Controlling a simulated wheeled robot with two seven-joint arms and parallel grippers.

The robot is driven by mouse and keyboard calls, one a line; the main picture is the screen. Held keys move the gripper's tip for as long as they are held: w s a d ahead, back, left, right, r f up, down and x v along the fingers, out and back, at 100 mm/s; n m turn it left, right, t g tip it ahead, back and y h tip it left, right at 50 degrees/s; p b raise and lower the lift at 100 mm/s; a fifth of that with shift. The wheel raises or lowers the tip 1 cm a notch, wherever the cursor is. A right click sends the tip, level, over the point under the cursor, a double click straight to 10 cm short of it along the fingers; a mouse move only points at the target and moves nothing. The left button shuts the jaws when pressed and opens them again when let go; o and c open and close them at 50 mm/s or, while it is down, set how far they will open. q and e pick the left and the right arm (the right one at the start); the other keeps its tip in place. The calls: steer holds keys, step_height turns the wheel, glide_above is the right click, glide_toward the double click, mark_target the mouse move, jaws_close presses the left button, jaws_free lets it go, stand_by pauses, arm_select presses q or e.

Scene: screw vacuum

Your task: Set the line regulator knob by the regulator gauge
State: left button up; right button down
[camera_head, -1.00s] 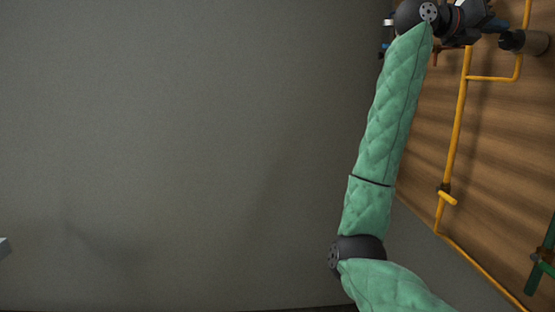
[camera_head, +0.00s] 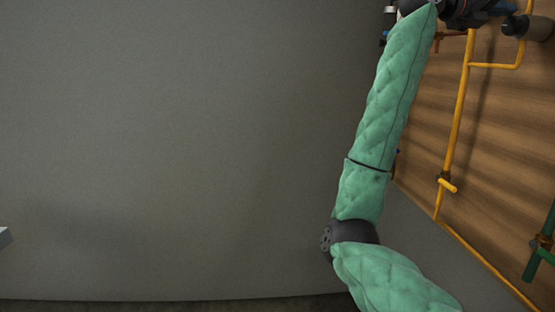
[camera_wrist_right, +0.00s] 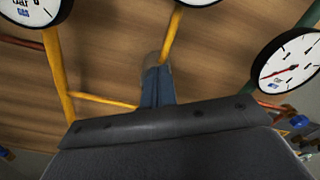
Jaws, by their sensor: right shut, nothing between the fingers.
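My right gripper (camera_head: 510,8) is at the top right of the head view, close to a dark, tan-ended cylindrical knob (camera_head: 537,27) on the yellow pipe. In the right wrist view the blue fingers (camera_wrist_right: 157,88) are together and empty. They point at the knob's greyish-tan body (camera_wrist_right: 156,63), partly covering it; I cannot tell whether they touch. White round gauges show there: one at top left (camera_wrist_right: 34,8), one cut off at top middle (camera_wrist_right: 197,2), and one at right (camera_wrist_right: 288,62) with a red needle. Which is the regulator gauge is unclear. My left gripper is out of view.
A wooden panel (camera_head: 498,150) carries yellow pipes (camera_head: 456,130) with a yellow valve handle (camera_head: 447,185). A green pipe with a valve (camera_head: 543,243) is at the lower right. The grey wall (camera_head: 180,130) fills the left; a pale block (camera_head: 4,237) shows at its edge.

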stand_by(0.4)
steer(key=a, duration=0.6)
steer(key=shift+s+r, duration=0.2)
steer(key=shift+r, duration=0.15)
stand_by(0.3)
